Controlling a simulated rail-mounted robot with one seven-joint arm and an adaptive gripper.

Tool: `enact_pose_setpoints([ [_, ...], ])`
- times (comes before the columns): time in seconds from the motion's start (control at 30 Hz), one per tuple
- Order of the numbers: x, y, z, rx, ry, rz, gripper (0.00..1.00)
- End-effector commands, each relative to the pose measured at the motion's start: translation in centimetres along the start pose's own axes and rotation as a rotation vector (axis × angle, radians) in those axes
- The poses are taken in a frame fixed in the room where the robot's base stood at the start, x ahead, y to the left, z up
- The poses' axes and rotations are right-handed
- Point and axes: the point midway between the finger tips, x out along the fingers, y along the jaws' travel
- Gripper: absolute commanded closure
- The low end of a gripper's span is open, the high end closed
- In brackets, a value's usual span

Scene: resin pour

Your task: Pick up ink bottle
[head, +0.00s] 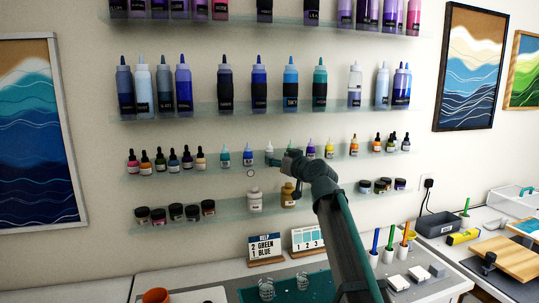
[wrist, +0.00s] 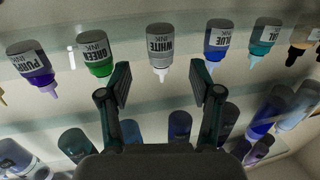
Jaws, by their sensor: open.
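The small ink bottles stand in a row on the third glass shelf (head: 212,166). The wrist view shows them inverted, with labels reading purple (wrist: 33,65), green (wrist: 93,50), white (wrist: 160,48), blue (wrist: 216,42) and teal (wrist: 264,38). The head view shows the teal bottle (head: 225,158) and the blue bottle (head: 248,157) left of my gripper (head: 279,158). My gripper is open and empty. In the wrist view its two fingers (wrist: 161,82) point at the white bottle, lined up on either side of it, and no contact shows. In the head view my arm hides part of the row.
Dropper bottles (head: 173,161) stand left on the same shelf. Tall squeeze bottles (head: 259,88) fill the shelf above. Jars (head: 176,212) and a white bottle (head: 254,200) stand on the shelf below. The green and blue bottles flank the finger tips closely. Free air lies in front of the shelves.

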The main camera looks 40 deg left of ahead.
Motion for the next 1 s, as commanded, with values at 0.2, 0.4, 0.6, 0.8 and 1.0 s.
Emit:
enact_pose_setpoints([
  [0.2, 1.6, 0.0, 0.0, 0.000, -0.002, 0.000, 0.36],
  [0.4, 3.8, -0.1, -0.6, 0.001, -0.002, -0.001, 0.36],
  [0.6, 6.2, -0.1, -0.4, 0.001, -0.002, 0.000, 0.36],
  [0.8, 6.4, -0.1, -0.1, 0.000, -0.001, 0.001, 0.36],
  [1.0, 6.4, -0.2, -0.1, 0.000, -0.001, 0.000, 0.59],
])
